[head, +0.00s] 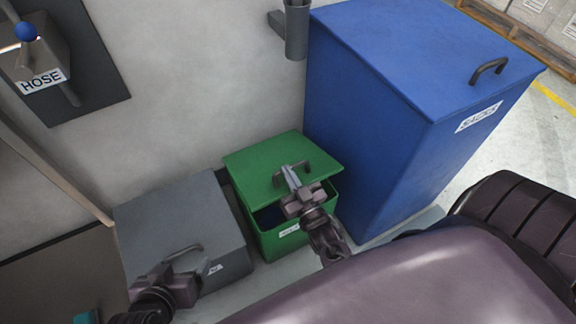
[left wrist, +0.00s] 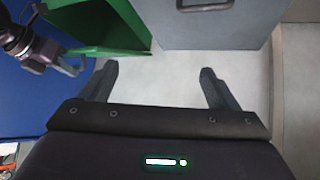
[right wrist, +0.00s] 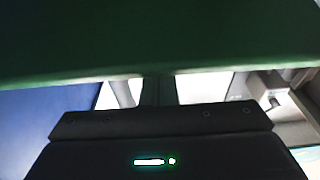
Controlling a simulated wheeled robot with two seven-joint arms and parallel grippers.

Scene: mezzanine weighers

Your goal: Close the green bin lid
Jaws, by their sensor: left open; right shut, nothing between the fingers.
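The green bin (head: 268,241) stands between a grey bin and a blue bin. Its green lid (head: 262,160) is partly raised, with a dark gap under its front edge, and a dark handle (head: 309,164) on top. My right gripper (head: 287,174) is shut and empty at the lid beside the handle; whether it touches cannot be told. In the right wrist view the dark green lid (right wrist: 150,35) fills the top, in front of the fingers. My left gripper (head: 205,264) is open and empty near the grey bin's front; its spread fingers show in the left wrist view (left wrist: 160,80).
The grey bin (head: 165,222) is closed, with a handle on its lid. The tall blue bin (head: 375,130) is closed and stands close on the green bin's right. A wall (head: 190,80) with a HOSE sign (head: 42,81) is behind.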

